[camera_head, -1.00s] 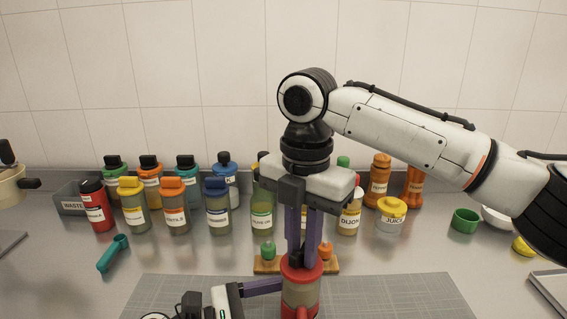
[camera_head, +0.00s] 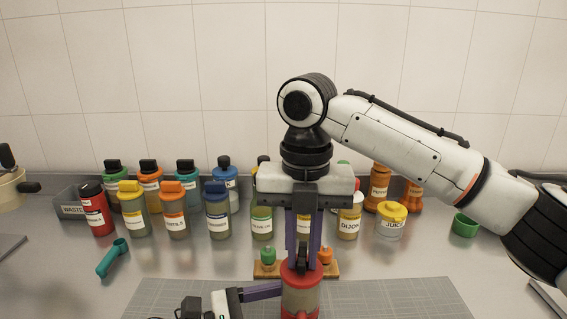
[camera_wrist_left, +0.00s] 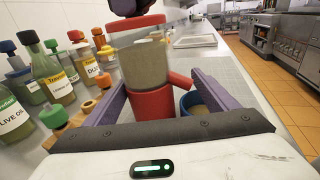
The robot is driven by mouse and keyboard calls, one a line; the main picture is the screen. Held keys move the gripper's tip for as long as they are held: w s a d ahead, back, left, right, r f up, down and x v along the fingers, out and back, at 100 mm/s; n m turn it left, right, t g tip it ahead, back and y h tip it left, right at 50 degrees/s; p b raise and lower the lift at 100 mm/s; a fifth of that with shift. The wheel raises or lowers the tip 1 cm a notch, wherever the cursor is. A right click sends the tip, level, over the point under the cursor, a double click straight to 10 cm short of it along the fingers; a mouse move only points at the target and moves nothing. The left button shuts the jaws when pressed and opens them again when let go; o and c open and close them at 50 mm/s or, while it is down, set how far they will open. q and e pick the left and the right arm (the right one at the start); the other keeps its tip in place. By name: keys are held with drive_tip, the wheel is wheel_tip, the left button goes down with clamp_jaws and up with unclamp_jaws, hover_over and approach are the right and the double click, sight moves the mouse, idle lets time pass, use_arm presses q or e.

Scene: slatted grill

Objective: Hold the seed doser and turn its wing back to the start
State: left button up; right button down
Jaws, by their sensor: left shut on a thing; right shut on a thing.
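The seed doser (camera_head: 300,297) stands upright at the front middle, with a red top, a clear greyish body and a red base. Its dark wing (camera_head: 302,258) sits on top, mostly covered by the fingers. My right gripper (camera_head: 303,262) points straight down from above and is shut on the wing. My left gripper (camera_head: 280,290) comes in low from the left and is shut on the doser's body. In the left wrist view the doser (camera_wrist_left: 145,66) stands between the two purple fingers, its red spout (camera_wrist_left: 180,79) pointing right.
A blue cup (camera_wrist_left: 196,104) sits by the spout. A grey gridded mat (camera_head: 400,298) lies under the work area. A wooden stand (camera_head: 267,268) with small green and orange items is behind the doser. Several labelled bottles (camera_head: 176,212) line the back. A teal scoop (camera_head: 113,258) lies left.

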drive_tip(key=shift+n, duration=0.3)
drive_tip(key=n, duration=0.3)
idle(0.3)
drive_tip(key=n, duration=0.3)
drive_tip(key=shift+n, duration=0.4)
drive_tip(key=c, duration=1.6)
unclamp_jaws()
drive_tip(key=shift+r, duration=0.1)
